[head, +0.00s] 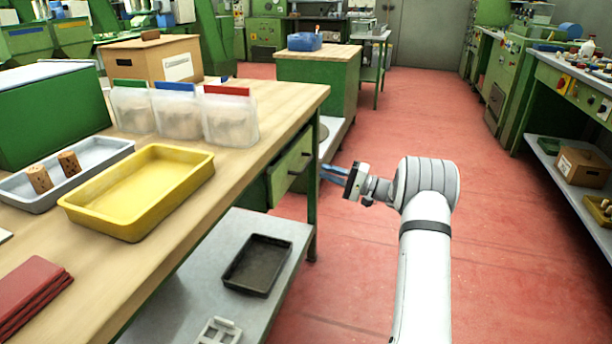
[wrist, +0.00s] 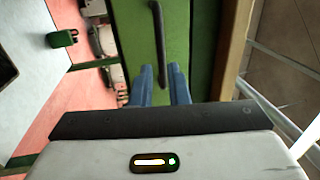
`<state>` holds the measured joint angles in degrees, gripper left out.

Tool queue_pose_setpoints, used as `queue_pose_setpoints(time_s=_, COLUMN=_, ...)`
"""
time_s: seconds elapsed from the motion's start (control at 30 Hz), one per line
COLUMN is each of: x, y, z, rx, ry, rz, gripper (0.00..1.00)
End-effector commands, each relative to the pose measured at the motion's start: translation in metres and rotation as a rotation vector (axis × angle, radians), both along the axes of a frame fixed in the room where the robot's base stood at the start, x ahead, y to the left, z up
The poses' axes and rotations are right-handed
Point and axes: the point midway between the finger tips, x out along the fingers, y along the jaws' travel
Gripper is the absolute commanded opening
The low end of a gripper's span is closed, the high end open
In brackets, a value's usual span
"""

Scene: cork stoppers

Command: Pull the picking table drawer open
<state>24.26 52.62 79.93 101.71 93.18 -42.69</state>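The picking table (head: 262,112) has a wooden top and green legs. Its green drawer (head: 284,178) sits under the top at the right side and looks shut. A dark bar handle (head: 299,164) is on the drawer front. In the wrist view the green drawer front (wrist: 176,25) fills the middle, with the handle (wrist: 158,40) running down it. My gripper (head: 322,172) is just right of the drawer, facing it. Its blue fingers (wrist: 160,68) are apart, with the lower end of the handle between them in the picture. I see no clear contact.
On the tabletop stand a yellow tray (head: 68,208), a grey tray (head: 20,202) with corks, and clear bins (head: 230,122). A lower shelf (head: 205,262) holds a black tray (head: 233,277). Red floor (head: 520,270) right of my arm is clear.

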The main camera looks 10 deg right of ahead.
Motion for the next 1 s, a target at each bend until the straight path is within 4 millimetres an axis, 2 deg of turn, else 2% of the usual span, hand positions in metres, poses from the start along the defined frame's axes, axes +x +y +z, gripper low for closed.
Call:
queue_pose_setpoints(time_s=0.43, x=0.031, y=0.056, z=0.012, rx=-0.002, ry=-0.001, rz=0.004, gripper=0.15)
queue_pose_setpoints(time_s=0.63, x=0.035, y=0.065, z=0.015, rx=-0.001, ry=0.002, rz=0.004, gripper=0.15)
queue_pose_setpoints(time_s=0.83, x=0.035, y=0.065, z=0.015, rx=-0.001, ry=0.002, rz=0.004, gripper=0.15)
queue_pose_setpoints(time_s=1.0, x=0.035, y=0.065, z=0.015, rx=-0.002, ry=0.003, rz=0.004, gripper=0.01)
